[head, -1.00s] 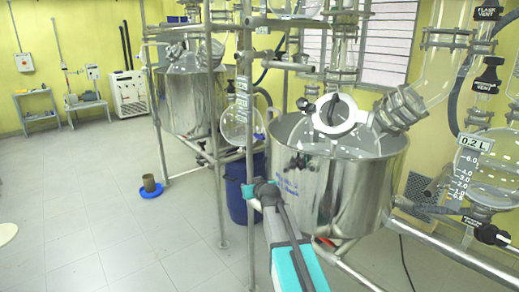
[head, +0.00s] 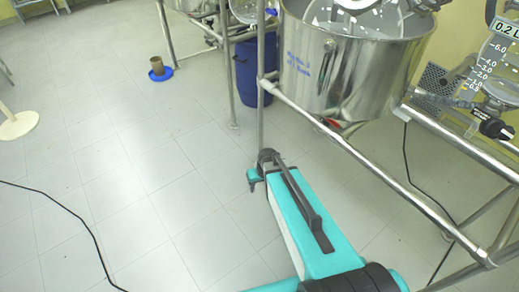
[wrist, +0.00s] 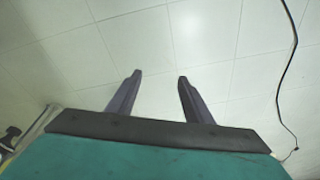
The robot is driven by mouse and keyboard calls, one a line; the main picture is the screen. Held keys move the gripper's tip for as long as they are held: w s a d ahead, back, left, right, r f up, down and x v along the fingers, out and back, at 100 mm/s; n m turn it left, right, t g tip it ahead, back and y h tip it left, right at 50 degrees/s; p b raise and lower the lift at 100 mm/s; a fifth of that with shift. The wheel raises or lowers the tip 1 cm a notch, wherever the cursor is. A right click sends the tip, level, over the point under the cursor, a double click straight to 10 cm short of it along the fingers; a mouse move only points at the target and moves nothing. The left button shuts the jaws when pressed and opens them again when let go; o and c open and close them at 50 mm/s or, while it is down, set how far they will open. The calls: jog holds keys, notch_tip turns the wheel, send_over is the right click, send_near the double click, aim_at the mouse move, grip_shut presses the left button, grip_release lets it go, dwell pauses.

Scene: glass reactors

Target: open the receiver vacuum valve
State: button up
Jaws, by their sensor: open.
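The glass receiver (head: 500,72) is at the right edge of the head view, marked with a scale and a "0.2 L" display (head: 507,27). A black-handled valve (head: 495,127) sits below it; its tag is too small to read, so I cannot tell which valve it is. No valve labelled as the vacuum valve shows. In the wrist view my gripper (wrist: 159,77) is open and empty, its two dark fingers apart above bare floor tiles. It touches no valve there.
A steel reactor vessel (head: 350,70) hangs in a pipe frame (head: 365,170) on the right. A blue drum (head: 252,70) stands behind it. A brown cup on a blue dish (head: 158,72) and black cables (head: 75,215) are on the floor.

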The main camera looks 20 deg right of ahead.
jog(key=s+f+g, duration=0.2)
jog(key=s+f, duration=0.1)
jog(key=s, duration=0.7)
jog(key=s+f+g, duration=0.3)
jog(key=s, duration=0.8)
jog(key=s+a+f+g+h, duration=0.1)
jog(key=s+f+g, duration=0.1)
jog(key=s, duration=0.8)
jog(key=shift+s+f+g+p, duration=0.15)
jog(key=shift+f+g+p, duration=0.15)
jog(key=shift+f+g, duration=0.15)
jog(key=shift+a, duration=0.1)
